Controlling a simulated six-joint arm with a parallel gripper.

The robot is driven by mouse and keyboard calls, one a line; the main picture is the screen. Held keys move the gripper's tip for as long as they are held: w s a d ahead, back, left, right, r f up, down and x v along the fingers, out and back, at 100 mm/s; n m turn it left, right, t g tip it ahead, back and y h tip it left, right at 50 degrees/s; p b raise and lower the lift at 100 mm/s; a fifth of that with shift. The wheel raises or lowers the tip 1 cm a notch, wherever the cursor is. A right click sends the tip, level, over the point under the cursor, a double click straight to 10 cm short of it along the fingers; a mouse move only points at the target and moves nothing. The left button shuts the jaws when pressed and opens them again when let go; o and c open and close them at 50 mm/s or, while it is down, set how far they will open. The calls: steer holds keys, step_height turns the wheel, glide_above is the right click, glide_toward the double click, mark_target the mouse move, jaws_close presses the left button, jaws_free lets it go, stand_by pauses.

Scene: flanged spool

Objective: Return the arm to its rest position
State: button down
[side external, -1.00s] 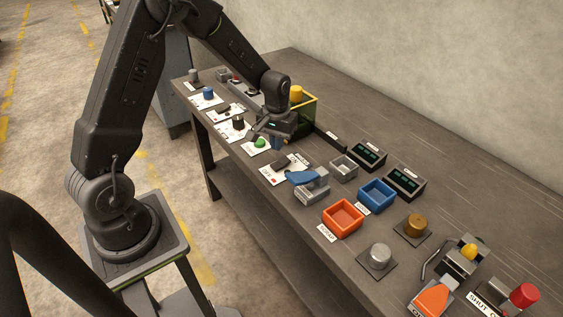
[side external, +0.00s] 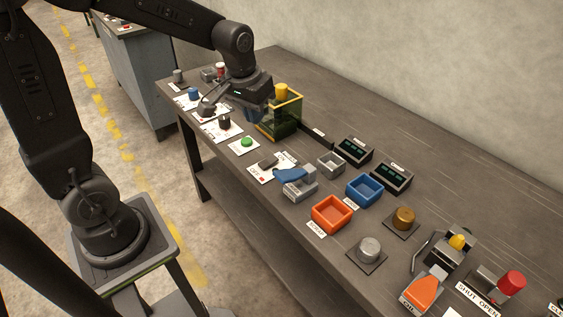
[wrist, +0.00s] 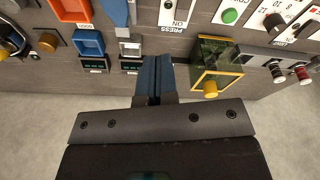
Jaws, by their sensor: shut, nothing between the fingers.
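My gripper (side external: 252,117) hangs above the workbench (side external: 440,178), pointing down, in front of the green-walled box with a yellow rim (side external: 294,102). Its blue fingers (wrist: 153,78) are together in the wrist view, with nothing between them. In the wrist view the fingertips sit over bare bench, left of the yellow-rimmed box (wrist: 216,84). They look clear of the bench and of the things on it. My upper arm runs out of the top of the side view.
A green button (side external: 246,142), a blue-handled device (side external: 292,176), an orange bin (side external: 331,214) and a blue bin (side external: 364,190) stand along the bench. Two dark display boxes (side external: 355,150) sit near the wall. A grey cabinet (side external: 137,75) stands behind. Air above the bench's right half is clear.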

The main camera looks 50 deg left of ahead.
steer(key=s+d+r+m+t, duration=0.1)
steer(key=s+d+r, duration=0.2)
steer(key=s, duration=0.4)
steer(key=s+d+r+m+t, duration=0.2)
steer(key=s+d+r, duration=0.1)
steer(key=s, duration=0.5)
steer(key=shift+r, duration=0.5)
